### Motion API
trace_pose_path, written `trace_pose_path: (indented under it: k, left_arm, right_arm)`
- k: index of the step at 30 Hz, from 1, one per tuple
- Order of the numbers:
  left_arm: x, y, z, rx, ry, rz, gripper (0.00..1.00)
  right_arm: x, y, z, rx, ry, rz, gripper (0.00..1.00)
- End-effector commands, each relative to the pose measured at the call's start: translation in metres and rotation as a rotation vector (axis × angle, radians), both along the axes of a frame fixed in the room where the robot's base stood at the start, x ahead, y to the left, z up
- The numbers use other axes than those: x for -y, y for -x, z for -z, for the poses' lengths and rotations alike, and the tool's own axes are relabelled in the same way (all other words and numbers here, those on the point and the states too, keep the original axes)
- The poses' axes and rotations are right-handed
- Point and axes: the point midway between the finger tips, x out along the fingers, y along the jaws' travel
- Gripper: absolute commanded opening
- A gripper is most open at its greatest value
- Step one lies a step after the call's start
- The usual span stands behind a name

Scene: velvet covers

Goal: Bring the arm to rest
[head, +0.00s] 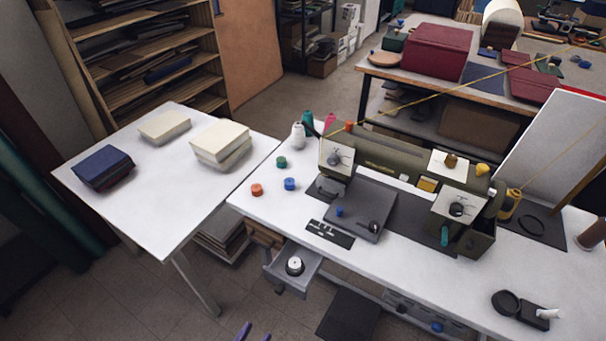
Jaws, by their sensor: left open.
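My left gripper (254,334) shows only as two purple fingertips at the bottom edge of the head view. The tips stand apart with nothing between them, so it is open and empty. It appears in front of the floor, below the open drawer (291,273) in the picture, and touches nothing visible. The rest of the left arm is out of the frame. My right gripper is not in view.
A white table (150,215) at left bears blue and cream blocks. A white worktable (400,275) holds an olive machine (385,160), thread spools and small coloured caps. The drawer juts out from its front. Grey floor (120,300) is clear at lower left.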

Motion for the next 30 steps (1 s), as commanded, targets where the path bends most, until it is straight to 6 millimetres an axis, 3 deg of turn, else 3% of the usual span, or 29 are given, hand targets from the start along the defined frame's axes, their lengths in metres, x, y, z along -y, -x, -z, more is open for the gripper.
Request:
trace_pose_path:
  k: [8,15,20,24,25,26,30]
  left_arm:
    - [-0.031,0.013,-0.051,-0.317,-0.214,-0.117,0.53]
    - [-0.064,0.055,-0.085,-0.639,-0.338,-0.195,0.53]
    - [-0.078,0.089,-0.094,-0.833,-0.392,-0.210,0.53]
    - [-0.087,0.124,-0.083,-1.030,-0.447,-0.200,0.53]
    - [-0.088,0.130,-0.085,-1.062,-0.462,-0.190,0.53]
    - [-0.088,0.128,-0.105,-1.050,-0.458,-0.193,0.53]
    - [-0.087,0.127,-0.140,-1.047,-0.458,-0.193,0.53]
  right_arm:
    - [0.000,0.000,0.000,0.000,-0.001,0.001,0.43]
    - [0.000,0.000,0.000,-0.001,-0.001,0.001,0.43]
    - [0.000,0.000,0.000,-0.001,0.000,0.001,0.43]
    - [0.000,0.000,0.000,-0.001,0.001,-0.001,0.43]
    - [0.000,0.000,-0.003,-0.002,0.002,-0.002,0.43]
    - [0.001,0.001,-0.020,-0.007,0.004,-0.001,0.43]
    - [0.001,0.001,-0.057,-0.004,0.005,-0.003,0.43]
